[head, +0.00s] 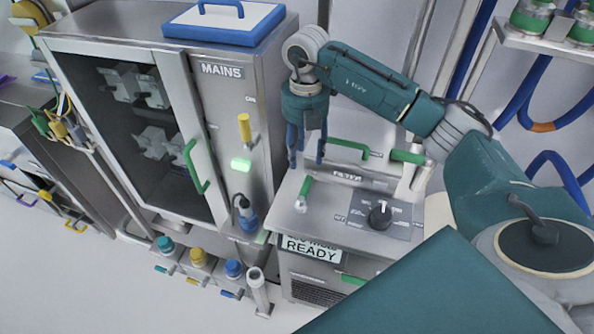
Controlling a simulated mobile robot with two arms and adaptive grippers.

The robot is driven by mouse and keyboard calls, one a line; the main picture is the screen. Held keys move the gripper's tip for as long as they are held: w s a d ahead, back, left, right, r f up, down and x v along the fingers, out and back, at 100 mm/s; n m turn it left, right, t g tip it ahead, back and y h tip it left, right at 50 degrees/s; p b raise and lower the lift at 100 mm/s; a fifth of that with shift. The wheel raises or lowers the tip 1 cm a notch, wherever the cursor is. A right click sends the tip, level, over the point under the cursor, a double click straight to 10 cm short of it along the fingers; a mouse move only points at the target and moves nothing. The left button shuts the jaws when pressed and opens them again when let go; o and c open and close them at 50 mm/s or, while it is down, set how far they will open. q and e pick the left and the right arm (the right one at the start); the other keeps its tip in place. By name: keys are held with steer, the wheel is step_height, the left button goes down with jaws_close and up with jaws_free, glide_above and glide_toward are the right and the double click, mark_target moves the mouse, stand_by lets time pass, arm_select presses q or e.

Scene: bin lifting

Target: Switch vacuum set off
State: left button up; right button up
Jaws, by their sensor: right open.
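The vacuum set appears to be the low steel unit (330,213) at centre right, with a sign reading READY on its front. A black rotary knob (380,215) with a light pointer sits on a grey panel on its top; the panel's small lettering is too small to read. My right gripper (306,164) hangs fingers down over the unit's back left part, left of the knob and apart from it. Its blue fingers are spread and empty. A small green-tipped lever (304,190) stands on the unit below the gripper. My left gripper is out of view.
A steel cabinet marked MAINS (222,90) stands left, with a yellow lever (245,128) and a lit green lamp (241,164). A green handle (348,148) and green-ended lever (407,156) rise behind the knob.

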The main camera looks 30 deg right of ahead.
mark_target(305, 182)
steer(key=shift+s+a+f+p, duration=0.1)
steer(key=shift+s+f+p, duration=0.15)
steer(key=shift+s+f, duration=0.25)
steer(key=shift+s+f+p, duration=0.2)
steer(key=shift+s+f, duration=0.05)
steer(key=shift+f, duration=0.3)
step_height(305, 182, down, 3)
steer(key=shift+f+p, duration=0.2)
steer(key=shift+p, duration=0.3)
steer(key=f, duration=0.3)
steer(key=shift+w+p, duration=0.3)
steer(key=shift+f, duration=0.7)
steer(key=shift+c, duration=0.8)
steer(key=c, duration=0.8)
jaws_close()
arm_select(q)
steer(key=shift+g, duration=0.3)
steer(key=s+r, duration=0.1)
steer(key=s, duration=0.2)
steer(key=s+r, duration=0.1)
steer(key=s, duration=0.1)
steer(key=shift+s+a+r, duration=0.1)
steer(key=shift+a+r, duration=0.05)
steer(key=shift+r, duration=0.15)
